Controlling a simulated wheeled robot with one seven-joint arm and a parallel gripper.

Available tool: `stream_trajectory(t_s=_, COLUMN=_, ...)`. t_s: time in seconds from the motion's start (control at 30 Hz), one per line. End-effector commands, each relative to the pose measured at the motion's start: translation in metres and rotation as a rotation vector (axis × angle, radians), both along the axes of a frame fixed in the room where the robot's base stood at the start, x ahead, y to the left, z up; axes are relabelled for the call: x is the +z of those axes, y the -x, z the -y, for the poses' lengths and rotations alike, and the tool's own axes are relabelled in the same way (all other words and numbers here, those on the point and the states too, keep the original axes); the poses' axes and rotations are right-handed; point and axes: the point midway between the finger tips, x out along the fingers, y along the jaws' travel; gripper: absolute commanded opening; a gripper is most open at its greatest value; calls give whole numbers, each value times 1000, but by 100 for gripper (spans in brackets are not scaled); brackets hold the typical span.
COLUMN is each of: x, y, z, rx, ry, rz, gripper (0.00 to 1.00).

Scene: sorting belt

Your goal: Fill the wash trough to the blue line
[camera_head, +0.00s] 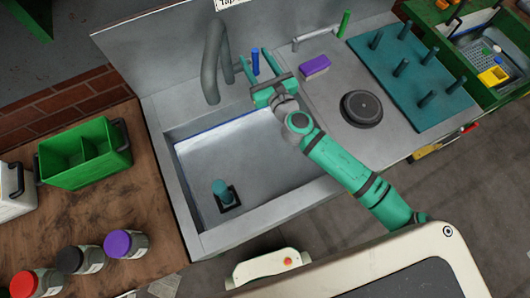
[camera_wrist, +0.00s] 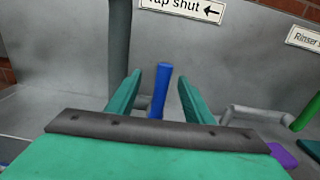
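The grey wash trough (camera_head: 185,200) has a blue line (camera_head: 215,130) along its upper inner wall. A teal plug (camera_head: 220,188) stands upright on a dark square at the trough's floor. I cannot make out any water in it. A thick grey tap spout (camera_head: 212,65) bends over the back edge. The blue tap lever (camera_head: 255,62) stands upright beside it, also in the wrist view (camera_wrist: 158,90). My gripper (camera_head: 254,57) is open, its two teal fingers on either side of the lever in the wrist view (camera_wrist: 159,78). I cannot tell whether they touch it.
A sign (camera_wrist: 185,8) reads "Tap shut" with a left arrow. To the right are a rinser with a green handle (camera_head: 344,24), a purple sponge (camera_head: 314,65), a round black disc (camera_head: 361,107) and a teal peg board (camera_head: 385,60). A green crate (camera_head: 85,155) and jars stand left.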

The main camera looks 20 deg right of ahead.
Motion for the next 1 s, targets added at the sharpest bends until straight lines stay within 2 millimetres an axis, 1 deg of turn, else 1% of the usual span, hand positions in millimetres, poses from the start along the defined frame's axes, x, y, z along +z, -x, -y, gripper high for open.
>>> stream_trajectory(t_s=0.13, x=0, y=0, z=1, rx=-1, ry=0, rz=0, gripper=47)
stream_trajectory(t_s=0.23, x=0, y=5, z=2, rx=-2, ry=0, rz=0, gripper=47)
stream_trajectory(t_s=1.0, x=0, y=70, z=12, rx=-4, ry=0, rz=0, gripper=47)
